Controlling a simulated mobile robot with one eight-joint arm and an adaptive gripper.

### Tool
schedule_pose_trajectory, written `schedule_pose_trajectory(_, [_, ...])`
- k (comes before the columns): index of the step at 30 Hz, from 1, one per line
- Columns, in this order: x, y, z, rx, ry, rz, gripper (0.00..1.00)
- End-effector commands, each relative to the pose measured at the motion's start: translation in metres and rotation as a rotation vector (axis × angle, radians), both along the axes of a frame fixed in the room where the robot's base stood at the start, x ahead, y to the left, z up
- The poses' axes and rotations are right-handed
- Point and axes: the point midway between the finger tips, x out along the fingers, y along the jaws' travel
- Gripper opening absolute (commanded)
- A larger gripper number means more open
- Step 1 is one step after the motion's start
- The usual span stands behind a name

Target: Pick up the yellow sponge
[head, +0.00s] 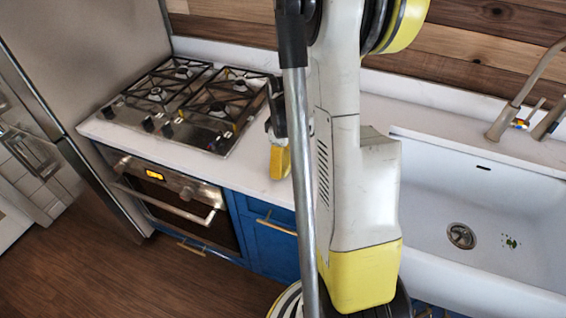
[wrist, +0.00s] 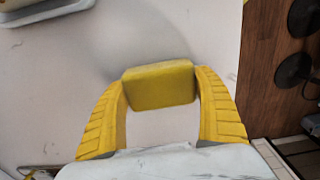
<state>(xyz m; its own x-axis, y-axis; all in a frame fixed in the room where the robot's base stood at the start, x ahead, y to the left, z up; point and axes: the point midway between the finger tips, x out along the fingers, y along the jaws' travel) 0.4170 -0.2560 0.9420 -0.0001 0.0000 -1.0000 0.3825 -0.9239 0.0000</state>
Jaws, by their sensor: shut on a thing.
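The yellow sponge (wrist: 159,86) is a small block with rounded edges. In the wrist view it sits between the tips of my gripper's two ribbed yellow fingers (wrist: 161,76), which touch its left and right ends. My gripper is shut on it. White countertop shows around the sponge; I cannot tell whether the sponge is clear of it. In the head view my gripper (head: 279,158) is over the counter just right of the stove, partly hidden by my arm. I cannot make out the sponge apart from the yellow finger there.
A gas stove (head: 190,100) with black grates lies left of my gripper on the white counter (head: 250,172). A white sink (head: 490,215) with a faucet (head: 520,95) is at the right. An oven (head: 175,195) and blue cabinets (head: 270,240) are below the counter.

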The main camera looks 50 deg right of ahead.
Motion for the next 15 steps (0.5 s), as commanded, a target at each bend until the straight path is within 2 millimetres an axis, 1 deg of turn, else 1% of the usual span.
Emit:
schedule_pose_trajectory(5, [0.000,0.000,0.012,0.000,0.000,0.000,0.56])
schedule_pose_trajectory(8, [0.000,0.000,0.027,0.000,0.000,0.000,0.56])
schedule_pose_trajectory(11, [-0.001,-0.002,0.048,0.000,0.000,-0.001,0.56])
schedule_pose_trajectory(12, [-0.007,-0.012,0.051,0.000,0.000,-0.006,0.56])
schedule_pose_trajectory(15, [-0.018,-0.033,0.065,0.000,0.000,-0.006,0.56])
